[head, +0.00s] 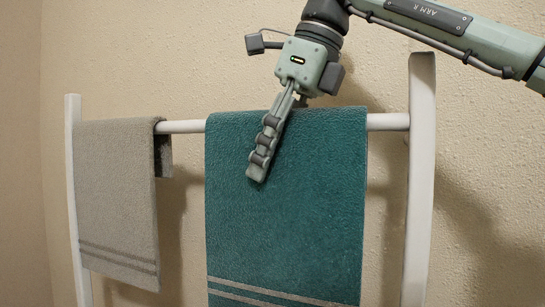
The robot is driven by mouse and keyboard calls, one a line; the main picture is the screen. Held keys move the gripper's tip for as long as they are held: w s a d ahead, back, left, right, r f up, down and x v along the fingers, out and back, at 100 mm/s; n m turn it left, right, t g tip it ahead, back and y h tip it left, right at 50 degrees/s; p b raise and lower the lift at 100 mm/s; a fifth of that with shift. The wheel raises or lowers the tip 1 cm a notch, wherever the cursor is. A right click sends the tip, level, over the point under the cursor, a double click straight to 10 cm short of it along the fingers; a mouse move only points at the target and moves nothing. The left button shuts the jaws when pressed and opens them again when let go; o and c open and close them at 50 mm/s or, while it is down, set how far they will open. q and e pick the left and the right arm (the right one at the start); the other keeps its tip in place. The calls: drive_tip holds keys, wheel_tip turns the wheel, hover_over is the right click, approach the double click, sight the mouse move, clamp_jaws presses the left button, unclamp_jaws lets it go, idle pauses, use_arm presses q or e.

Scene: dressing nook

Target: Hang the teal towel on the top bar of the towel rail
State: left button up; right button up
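The teal towel (320,190) hangs in front of the top bar (388,122) of the white towel rail, right of its middle. Its top edge shows at or slightly above bar height, and two pale stripes cross it near the bottom. Its back side is hidden, and its lower end reaches the picture's bottom edge. My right gripper (258,172) points down and to the left at the towel's top. One dark, ridged finger lies in front of the cloth. The other finger is mostly hidden, so its grip is unclear. My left gripper is not in view.
A grey towel (115,195) with darker stripes hangs over the left part of the bar. A short bare stretch of bar separates the two towels. The rail's left post (73,190) and right post (420,180) stand before a beige wall (190,50).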

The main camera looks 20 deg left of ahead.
drive_tip(key=shift+o, duration=1.4)
